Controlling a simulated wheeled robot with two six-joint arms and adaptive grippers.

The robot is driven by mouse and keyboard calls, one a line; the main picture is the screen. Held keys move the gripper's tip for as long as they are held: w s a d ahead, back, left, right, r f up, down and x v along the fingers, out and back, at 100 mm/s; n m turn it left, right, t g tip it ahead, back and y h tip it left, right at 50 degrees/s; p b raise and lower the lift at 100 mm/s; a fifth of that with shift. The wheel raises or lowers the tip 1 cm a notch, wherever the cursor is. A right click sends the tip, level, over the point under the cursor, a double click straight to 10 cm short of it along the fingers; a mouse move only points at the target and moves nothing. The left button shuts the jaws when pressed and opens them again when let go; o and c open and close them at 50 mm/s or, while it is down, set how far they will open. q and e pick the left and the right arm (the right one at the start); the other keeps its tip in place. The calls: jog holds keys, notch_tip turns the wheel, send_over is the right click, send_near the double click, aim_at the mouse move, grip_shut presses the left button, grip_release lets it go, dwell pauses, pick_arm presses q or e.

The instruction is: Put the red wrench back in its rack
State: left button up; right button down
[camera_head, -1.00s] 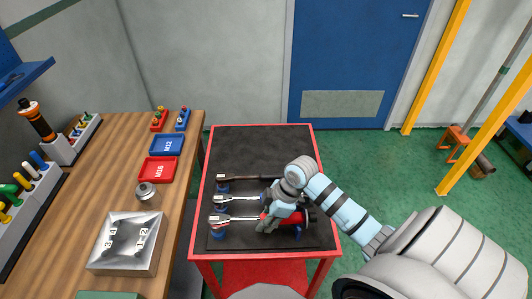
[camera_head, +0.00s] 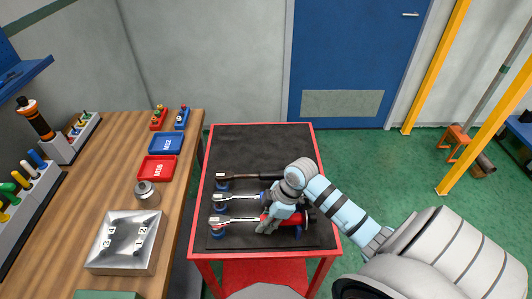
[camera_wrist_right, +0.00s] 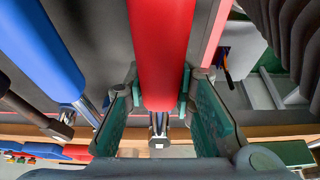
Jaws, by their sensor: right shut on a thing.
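The red wrench (camera_head: 297,218) lies across the front of the black mat on the red cart, its silver head to the left on a blue rack support (camera_head: 217,230). My right gripper (camera_head: 268,222) reaches down over it and is shut around its red handle, which also shows in the right wrist view (camera_wrist_right: 162,45) between the green finger pads (camera_wrist_right: 160,95). The fingers hide part of the handle. Whether the wrench sits fully in its supports cannot be told. My left gripper is not in view.
A blue-handled wrench (camera_head: 235,196) and a dark-handled wrench (camera_head: 245,177) lie just behind, parallel and close to the gripper. The back of the black mat (camera_head: 262,145) is clear. A wooden bench (camera_head: 95,200) with trays stands at left.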

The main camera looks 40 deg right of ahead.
jog(key=shift+f, duration=0.4)
dwell(0.9)
jog(key=c, duration=1.3)
grip_release()
jog(key=shift+f, duration=0.1)
jog(key=v, duration=1.1)
jog(key=shift+d, duration=0.1)
jog(key=shift+s+r, duration=0.15)
jog(key=shift+r, duration=0.4)
